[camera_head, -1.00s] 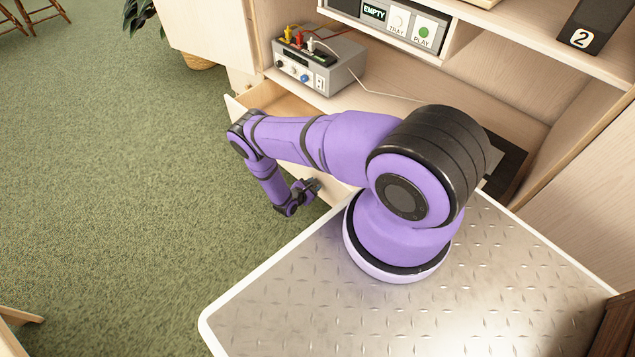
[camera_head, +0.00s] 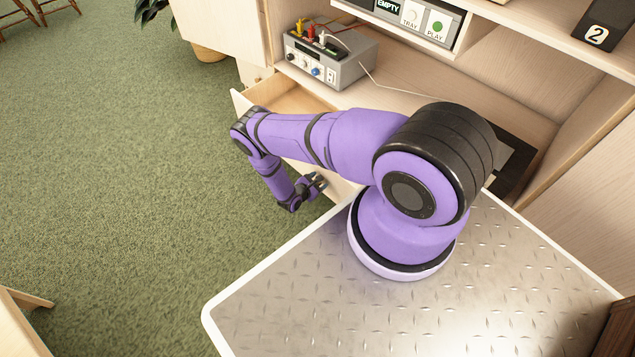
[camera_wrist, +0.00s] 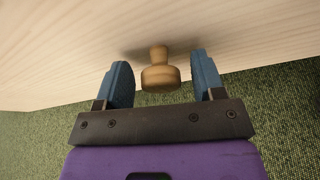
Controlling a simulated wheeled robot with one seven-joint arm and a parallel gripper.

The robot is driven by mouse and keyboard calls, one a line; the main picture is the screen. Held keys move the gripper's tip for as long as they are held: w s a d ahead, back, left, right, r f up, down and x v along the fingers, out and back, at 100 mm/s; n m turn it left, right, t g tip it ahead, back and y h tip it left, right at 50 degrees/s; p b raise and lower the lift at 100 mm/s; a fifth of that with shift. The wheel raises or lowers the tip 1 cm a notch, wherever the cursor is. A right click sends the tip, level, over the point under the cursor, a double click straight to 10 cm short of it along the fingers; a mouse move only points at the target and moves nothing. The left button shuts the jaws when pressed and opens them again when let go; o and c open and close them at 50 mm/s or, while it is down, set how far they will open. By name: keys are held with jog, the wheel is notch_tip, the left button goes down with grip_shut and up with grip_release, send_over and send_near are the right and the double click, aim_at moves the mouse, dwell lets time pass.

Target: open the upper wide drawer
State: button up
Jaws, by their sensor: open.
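The wide drawer (camera_head: 284,101) stands partly pulled out of the wooden cabinet in the head view, with its inside showing. My arm hides much of its front. In the wrist view the pale wooden drawer front (camera_wrist: 60,55) fills the top, with a round wooden knob (camera_wrist: 160,78) on it. My gripper (camera_wrist: 162,80) is open, with one blue finger on each side of the knob. Gaps show between the knob and both fingers. In the head view my gripper (camera_head: 318,183) is small and close to the drawer front.
A grey device (camera_head: 328,58) with coloured plugs and cables stands on the cabinet shelf above the drawer. A panel with EMPTY, TRAY and PLAY labels (camera_head: 410,20) is above it. Green carpet (camera_head: 120,190) lies clear to the left. A wooden piece (camera_head: 22,325) is at lower left.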

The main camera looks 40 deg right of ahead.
jog(key=v, duration=1)
jog(key=shift+a, duration=0.35)
jog(key=shift+r, duration=0.15)
